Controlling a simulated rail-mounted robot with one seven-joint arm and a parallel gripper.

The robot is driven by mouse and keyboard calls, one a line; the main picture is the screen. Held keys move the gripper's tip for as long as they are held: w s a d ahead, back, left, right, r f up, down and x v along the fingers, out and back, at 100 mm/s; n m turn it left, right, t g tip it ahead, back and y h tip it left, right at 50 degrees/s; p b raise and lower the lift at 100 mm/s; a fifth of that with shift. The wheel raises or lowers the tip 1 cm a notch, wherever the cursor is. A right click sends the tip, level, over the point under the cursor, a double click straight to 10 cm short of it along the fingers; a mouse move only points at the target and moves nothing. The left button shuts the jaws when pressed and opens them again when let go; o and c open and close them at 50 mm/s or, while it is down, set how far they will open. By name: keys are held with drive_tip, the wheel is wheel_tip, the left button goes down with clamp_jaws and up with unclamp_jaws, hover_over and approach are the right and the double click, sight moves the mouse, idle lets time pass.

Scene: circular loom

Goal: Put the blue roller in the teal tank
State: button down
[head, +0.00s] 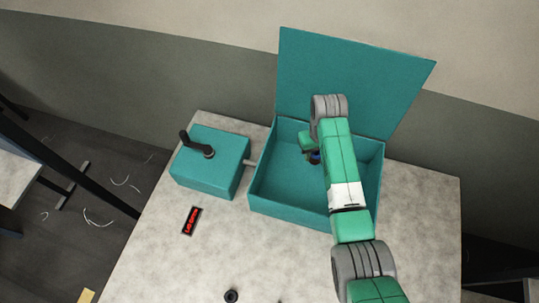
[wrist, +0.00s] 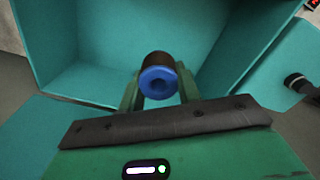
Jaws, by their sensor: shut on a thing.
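The teal tank (head: 290,205) stands open on the table, with its teal lid (head: 345,85) raised at the back. My gripper (wrist: 158,90) is shut on the blue roller (wrist: 160,82), a short cylinder with a blue end with a hole and a dark body. In the wrist view the roller sits between the two green fingers, with teal tank walls around and behind it. In the head view my arm reaches over the tank and hides much of the gripper; only a small bit of blue shows beneath it.
A teal box (head: 210,160) with a black crank handle (head: 190,143) stands left of the tank, joined by a short rod. A black label with red text (head: 191,221) lies in front of it. A small black round part (head: 231,296) is at the table's front. The table's right side is clear.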

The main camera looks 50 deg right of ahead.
sight(313, 184)
drive_tip(key=f+b, duration=0.5)
drive_tip(key=f, duration=0.1)
drive_tip(key=s+d+f+b, duration=0.1)
drive_tip(key=f+b, duration=0.4)
drive_tip(key=f, duration=0.2)
drive_tip(key=s+d+f+b, duration=0.1)
drive_tip(key=f+b, duration=0.4)
drive_tip(key=f, duration=0.2)
drive_tip(key=shift+f, duration=0.2)
drive_tip(key=shift+f+b, duration=0.35)
drive_tip(key=c, duration=0.9)
unclamp_jaws()
wheel_tip(313, 184, up, 8)
drive_tip(key=p, duration=0.2)
drive_tip(key=shift+f, duration=0.1)
